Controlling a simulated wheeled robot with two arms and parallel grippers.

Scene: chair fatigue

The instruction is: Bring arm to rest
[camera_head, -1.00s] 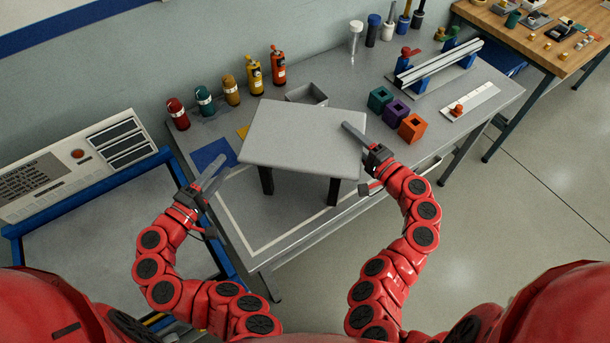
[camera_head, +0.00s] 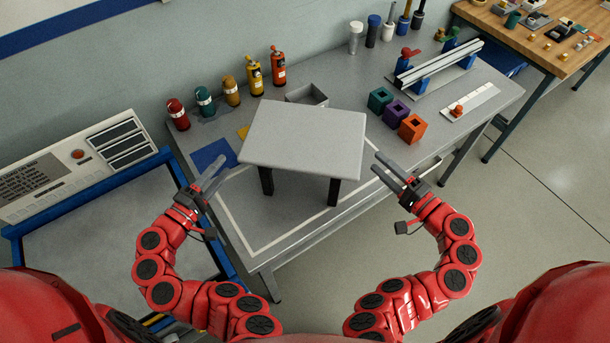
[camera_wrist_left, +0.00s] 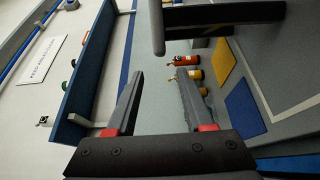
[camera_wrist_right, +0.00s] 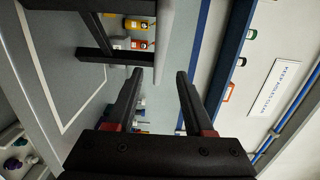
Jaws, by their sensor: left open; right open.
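My left gripper (camera_head: 207,178) is open and empty, left of a small grey chair-like piece (camera_head: 305,138) with dark legs that stands on the grey workbench (camera_head: 290,235). Its fingers also show open in the left wrist view (camera_wrist_left: 155,95), with part of the grey piece above them. My right gripper (camera_head: 388,172) is open and empty, right of the grey piece and apart from it, near the bench's front edge. Its fingers show open in the right wrist view (camera_wrist_right: 172,85), with dark legs of the piece at upper left.
Several bottles, including a red one (camera_head: 278,65), line the back of the bench. Teal, purple and orange blocks (camera_head: 412,128) sit to the right, before a rail fixture (camera_head: 438,65). A grey bin (camera_head: 307,95) is behind the grey piece. A control panel (camera_head: 75,165) stands at left.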

